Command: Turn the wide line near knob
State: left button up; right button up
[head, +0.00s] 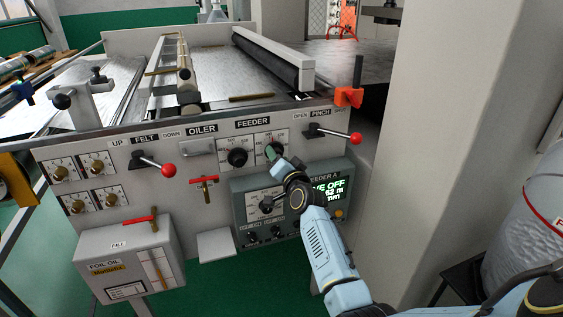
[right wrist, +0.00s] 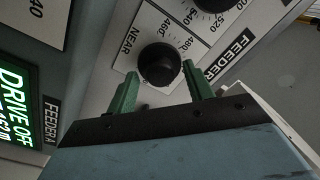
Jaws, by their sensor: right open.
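In the right wrist view, a black round knob (right wrist: 159,64) sits on a white dial plate (right wrist: 143,30) marked NEAR, with numbers around it such as 460 and 480. My right gripper (right wrist: 160,80) is open, with one green finger on each side of this knob. A gap shows beside the knob; contact is not clear. In the head view, my right gripper (head: 272,152) is at the right-hand dial (head: 279,136) under the FEEDER label and hides most of its knob. My left gripper is not in view.
A second black feeder knob (head: 237,157) is close on the left. A red-ended pinch lever (head: 355,138) sticks out to the right. Below is the grey feeder control box with a lit green display (head: 330,190). A red-ended felt lever (head: 168,170) is farther left.

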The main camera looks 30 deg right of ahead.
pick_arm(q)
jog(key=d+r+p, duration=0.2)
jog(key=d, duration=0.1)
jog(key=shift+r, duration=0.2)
pick_arm(e)
jog(key=v, duration=1.3)
jog(key=shift+s, duration=0.2)
jog(key=shift+a+f, duration=0.1)
